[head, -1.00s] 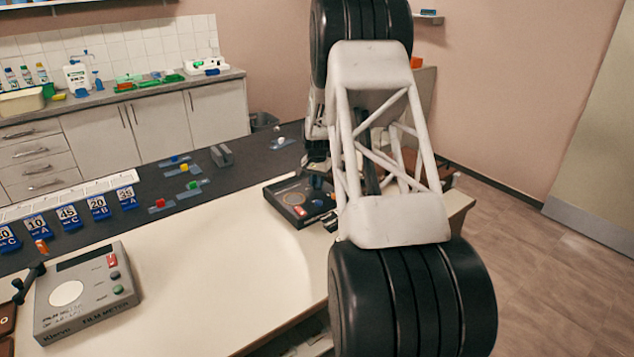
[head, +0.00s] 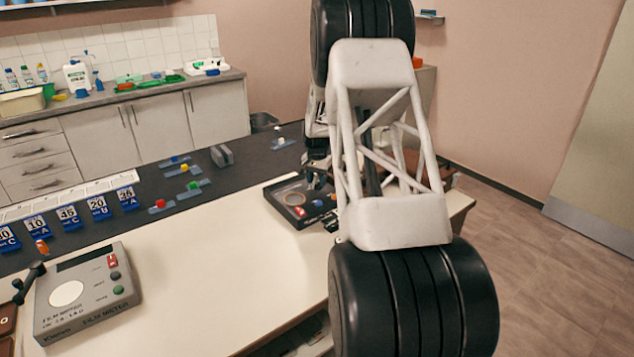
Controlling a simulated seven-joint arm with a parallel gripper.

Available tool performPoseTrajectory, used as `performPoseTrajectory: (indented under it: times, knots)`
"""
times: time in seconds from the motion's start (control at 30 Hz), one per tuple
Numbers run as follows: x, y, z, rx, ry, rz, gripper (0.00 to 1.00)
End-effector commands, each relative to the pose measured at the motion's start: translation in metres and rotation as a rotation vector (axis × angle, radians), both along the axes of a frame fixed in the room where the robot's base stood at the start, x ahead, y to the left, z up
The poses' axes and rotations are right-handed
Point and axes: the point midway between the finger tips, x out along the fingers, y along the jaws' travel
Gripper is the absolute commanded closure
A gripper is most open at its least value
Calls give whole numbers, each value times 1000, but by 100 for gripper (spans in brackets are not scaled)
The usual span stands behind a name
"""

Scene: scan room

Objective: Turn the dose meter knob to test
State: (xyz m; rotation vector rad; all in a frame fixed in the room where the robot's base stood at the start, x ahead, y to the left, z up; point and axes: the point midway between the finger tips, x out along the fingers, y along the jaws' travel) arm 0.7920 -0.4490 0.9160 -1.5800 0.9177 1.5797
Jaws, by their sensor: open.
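A dark box-shaped device (head: 283,205) with a pale ring on top and a red part lies on the table, left of my arm. It appears to be the dose meter, but its label is too small to read. My gripper (head: 318,180) is at the back right part of this box, close over it, small and partly hidden by my arm. Its jaws are open. The knob cannot be made out clearly among the dark fingers, and its setting cannot be read. I cannot tell whether the fingers touch it.
A grey film meter (head: 85,295) with buttons and a black lever stands at the front left. Blue numbered tags (head: 97,207) and small coloured pieces lie on the dark strip behind. The pale tabletop (head: 215,265) between the two devices is clear. A counter (head: 150,87) runs along the back wall.

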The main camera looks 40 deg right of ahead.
Motion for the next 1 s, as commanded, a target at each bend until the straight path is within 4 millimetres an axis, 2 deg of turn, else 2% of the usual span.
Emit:
performPoseTrajectory:
  times: [0.5, 0.67, 1.0]
  knots:
    - [0, 0, 60, 0, -1, 0, 57]
    - [0, 0, 68, 0, -1, 0, 57]
    - [0, 0, 68, 0, 0, 0, 57]
